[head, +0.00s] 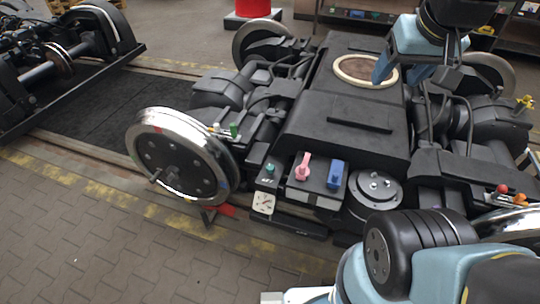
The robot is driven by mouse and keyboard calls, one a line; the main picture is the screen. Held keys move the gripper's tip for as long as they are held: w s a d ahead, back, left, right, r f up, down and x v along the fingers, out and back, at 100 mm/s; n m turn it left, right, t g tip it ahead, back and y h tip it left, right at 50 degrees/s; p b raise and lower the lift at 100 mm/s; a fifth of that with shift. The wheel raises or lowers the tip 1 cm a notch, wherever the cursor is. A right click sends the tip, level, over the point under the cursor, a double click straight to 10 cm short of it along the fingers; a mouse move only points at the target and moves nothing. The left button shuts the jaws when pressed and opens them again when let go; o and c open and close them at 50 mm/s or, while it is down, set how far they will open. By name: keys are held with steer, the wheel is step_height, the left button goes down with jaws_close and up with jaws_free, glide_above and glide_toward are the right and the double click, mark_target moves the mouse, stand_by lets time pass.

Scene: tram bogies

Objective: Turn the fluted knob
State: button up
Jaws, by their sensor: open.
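A small green knob (270,168) stands on a narrow dark box at the bogie's front, above a white gauge. It is too small here to tell whether it is fluted. To its right, a pink handle (303,166) and a blue handle (335,174) stand up from a black box. My gripper (397,80) is open and empty at the upper right. It points down over the bogie's middle, by the round cream-rimmed opening, well behind and to the right of these controls.
The black bogie frame (345,115) fills the middle, with a steel wheel (183,155) at left. A round bolted disc (376,187) lies right of the handles. Red and orange knobs (511,193) and a yellow valve (524,103) sit at far right. Paved floor (90,225) is clear at lower left.

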steer(key=shift+o, duration=0.5)
steer(key=w+a+f, duration=0.2)
steer(key=w, duration=0.5)
steer(key=w+a+f+m+g, duration=0.1)
steer(key=w+a+f, duration=0.1)
steer(key=w, duration=0.5)
steer(key=shift+w+a+f+m+g+y, duration=0.15)
steer(key=shift+a+f+m+g+y, duration=0.15)
steer(key=shift+a+y, duration=0.1)
steer(key=m+g, duration=0.4)
glide_above(270, 167)
step_height(270, 167, down, 43)
steer(key=shift+h, duration=0.4)
step_height(270, 167, down, 14)
steer(key=shift+r, duration=0.1)
steer(key=shift+c, duration=0.4)
